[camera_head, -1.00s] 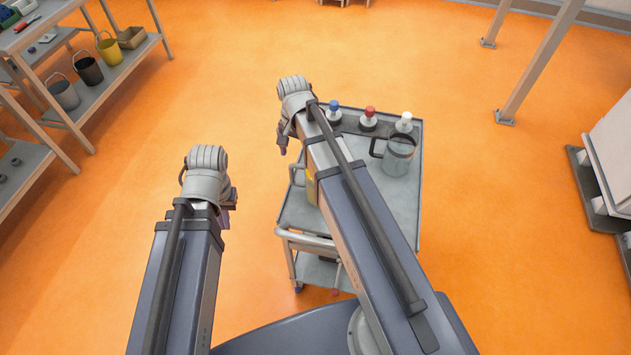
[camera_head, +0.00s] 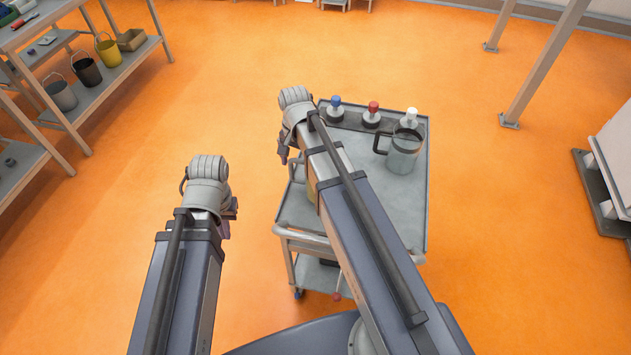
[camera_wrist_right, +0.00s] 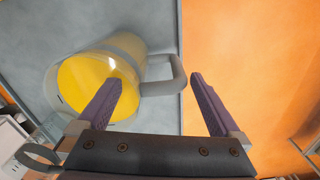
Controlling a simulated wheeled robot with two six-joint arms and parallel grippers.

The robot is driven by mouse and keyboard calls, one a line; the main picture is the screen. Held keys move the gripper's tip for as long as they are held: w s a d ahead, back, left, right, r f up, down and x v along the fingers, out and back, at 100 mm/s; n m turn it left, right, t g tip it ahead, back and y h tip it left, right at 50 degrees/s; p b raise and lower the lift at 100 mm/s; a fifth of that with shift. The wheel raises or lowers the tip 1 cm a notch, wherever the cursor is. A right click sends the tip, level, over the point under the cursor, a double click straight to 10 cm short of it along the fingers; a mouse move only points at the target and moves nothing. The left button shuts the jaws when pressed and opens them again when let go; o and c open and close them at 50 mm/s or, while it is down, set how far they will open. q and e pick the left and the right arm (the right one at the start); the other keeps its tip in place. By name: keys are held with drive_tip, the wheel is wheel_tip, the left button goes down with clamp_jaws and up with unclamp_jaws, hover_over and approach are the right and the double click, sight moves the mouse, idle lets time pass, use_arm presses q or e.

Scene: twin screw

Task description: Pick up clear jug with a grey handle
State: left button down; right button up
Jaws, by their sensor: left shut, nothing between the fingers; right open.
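A clear jug with a grey handle and yellow contents (camera_wrist_right: 85,90) stands on the cart top in the right wrist view. Its grey handle (camera_wrist_right: 178,76) points right, level with the gap between my right fingertips. In the head view this jug (camera_head: 311,189) is mostly hidden behind my right arm. My right gripper (camera_wrist_right: 155,88) is open, with its left finger in front of the jug's body and nothing held; it shows at the cart's left edge in the head view (camera_head: 284,152). My left gripper (camera_head: 229,220) is shut and empty, left of the cart over the floor.
Another clear jug with a dark handle (camera_head: 403,156) stands at the cart's right. Bottles with blue, red and white tops (camera_head: 372,115) line the far edge of the grey cart (camera_head: 400,210). Shelves with buckets (camera_head: 85,72) stand left. Orange floor surrounds the cart.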

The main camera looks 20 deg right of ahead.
sight(298, 180)
drive_tip(key=shift+s+a+f+b, duration=0.1)
drive_tip(key=shift+a+f+b, duration=0.05)
drive_tip(key=shift+f+b, duration=1.2)
drive_tip(key=shift+a+f+b, duration=0.1)
drive_tip(key=shift+f+b, duration=1.2)
drive_tip(key=shift+f, duration=0.05)
drive_tip(key=shift+r, duration=0.1)
clamp_jaws()
